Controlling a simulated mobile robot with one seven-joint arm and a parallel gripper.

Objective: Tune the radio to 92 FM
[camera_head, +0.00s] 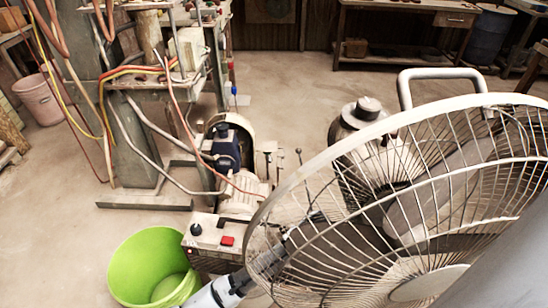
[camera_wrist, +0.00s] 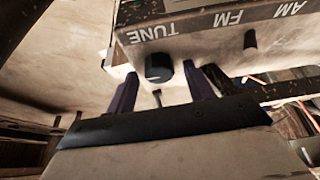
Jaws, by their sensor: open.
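The radio (camera_wrist: 200,35) fills the top of the wrist view, tilted and upside down, with TUNE, FM and AM lettered on a dark strip. A round black knob (camera_wrist: 159,68) sits under the word TUNE. A smaller dark knob or switch (camera_wrist: 250,39) sits under the AM/FM lettering. My gripper (camera_wrist: 160,74) is open, with one dark finger on each side of the tuning knob; I cannot tell whether either touches it. I see no tuning scale or pointer. In the head view I cannot make out the radio; the fan covers much of that side.
A large wire fan (camera_head: 400,220) blocks the right foreground, with part of my arm behind its cage. A green bucket (camera_head: 150,265) stands at lower left. A machine with a red button (camera_head: 228,241) and hoses is at centre left. A workbench (camera_head: 400,8) stands behind open floor.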

